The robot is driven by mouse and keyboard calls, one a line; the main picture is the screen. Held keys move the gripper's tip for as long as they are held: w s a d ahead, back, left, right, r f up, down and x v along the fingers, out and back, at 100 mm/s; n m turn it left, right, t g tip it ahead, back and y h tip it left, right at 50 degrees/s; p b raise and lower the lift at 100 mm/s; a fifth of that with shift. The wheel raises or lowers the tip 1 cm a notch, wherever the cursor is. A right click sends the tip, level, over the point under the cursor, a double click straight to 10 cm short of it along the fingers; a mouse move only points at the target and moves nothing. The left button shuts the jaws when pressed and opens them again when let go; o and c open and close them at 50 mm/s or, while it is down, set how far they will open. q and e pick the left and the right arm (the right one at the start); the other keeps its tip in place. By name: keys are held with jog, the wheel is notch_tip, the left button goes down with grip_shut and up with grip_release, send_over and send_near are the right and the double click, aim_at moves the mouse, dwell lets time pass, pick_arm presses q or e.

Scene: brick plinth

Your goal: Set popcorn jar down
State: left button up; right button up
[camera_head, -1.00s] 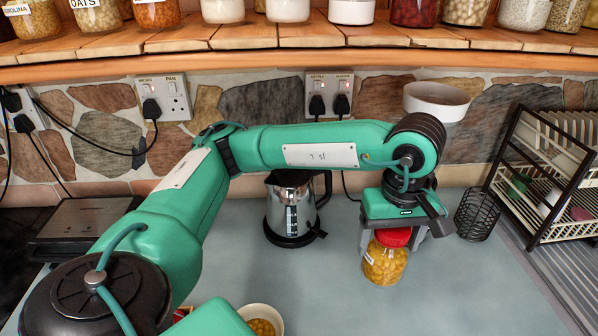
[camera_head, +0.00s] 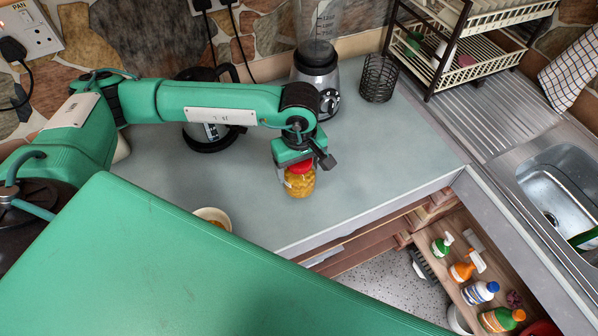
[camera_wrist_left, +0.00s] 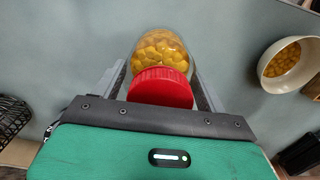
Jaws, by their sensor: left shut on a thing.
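The popcorn jar (camera_head: 299,181) is clear with yellow contents and a red lid. It is upright at or just above the grey counter; I cannot tell if its base touches. My left gripper (camera_head: 297,168) points down over the jar and is shut on it near the lid. In the left wrist view the jar (camera_wrist_left: 160,48) sits between the two fingers of the left gripper (camera_wrist_left: 162,85). My right gripper is not in view.
A bowl (camera_head: 204,213) with yellow contents stands left of the jar. A kettle (camera_head: 207,138), a blender (camera_head: 316,75) and a black wire holder (camera_head: 378,79) stand behind. The counter (camera_head: 370,165) is clear to the right, up to its front edge.

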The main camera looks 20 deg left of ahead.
pick_arm(q)
notch_tip(320, 180, down, 4)
jog(key=shift+r+p, duration=0.1)
jog(key=shift+p, duration=0.65)
jog(key=shift+f+b, duration=0.35)
jog(key=shift+f, duration=0.05)
jog(key=o, duration=1.4)
jog(key=shift+r, duration=0.1)
